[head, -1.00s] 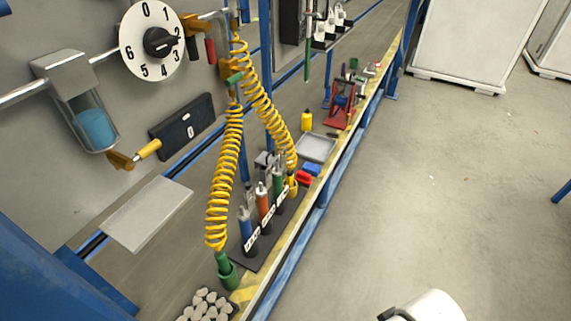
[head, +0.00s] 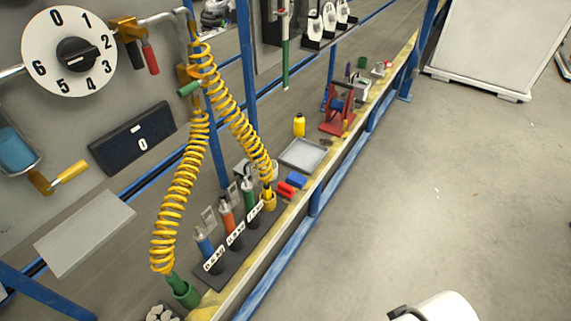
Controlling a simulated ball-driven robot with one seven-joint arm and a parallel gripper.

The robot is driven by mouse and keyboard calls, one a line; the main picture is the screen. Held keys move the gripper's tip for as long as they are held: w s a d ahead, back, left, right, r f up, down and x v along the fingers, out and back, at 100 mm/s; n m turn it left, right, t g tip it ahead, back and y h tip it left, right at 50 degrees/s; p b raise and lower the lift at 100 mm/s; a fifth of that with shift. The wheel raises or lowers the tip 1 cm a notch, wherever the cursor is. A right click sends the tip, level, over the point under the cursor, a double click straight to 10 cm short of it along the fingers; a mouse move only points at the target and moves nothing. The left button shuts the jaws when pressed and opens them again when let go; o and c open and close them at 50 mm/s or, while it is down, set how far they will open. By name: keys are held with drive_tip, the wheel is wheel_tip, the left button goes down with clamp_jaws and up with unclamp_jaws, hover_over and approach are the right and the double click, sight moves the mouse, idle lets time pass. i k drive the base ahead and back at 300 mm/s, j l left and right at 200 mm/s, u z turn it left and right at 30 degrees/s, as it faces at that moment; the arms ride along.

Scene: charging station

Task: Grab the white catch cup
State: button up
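I cannot single out the white catch cup with certainty. A small pale cup-like thing (head: 272,170) shows partly behind the lower end of a yellow coiled hose, on the bench. Another small pale cup-like thing (head: 378,69) stands far along the bench near a green one. Both are too small to tell apart clearly. My gripper is not in view; only a white rounded part, probably of my own arm, shows at the bottom right.
Yellow coiled hoses (head: 178,190) hang in front. The floor (head: 440,190) at right is clear.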

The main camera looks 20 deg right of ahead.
sight(274, 164)
drive_tip(key=i+l, duration=0.75)
drive_tip(key=i, duration=0.25)
drive_tip(key=i+j, duration=0.2)
drive_tip(key=i, duration=0.25)
drive_tip(key=i+j, duration=0.2)
drive_tip(key=i, duration=0.25)
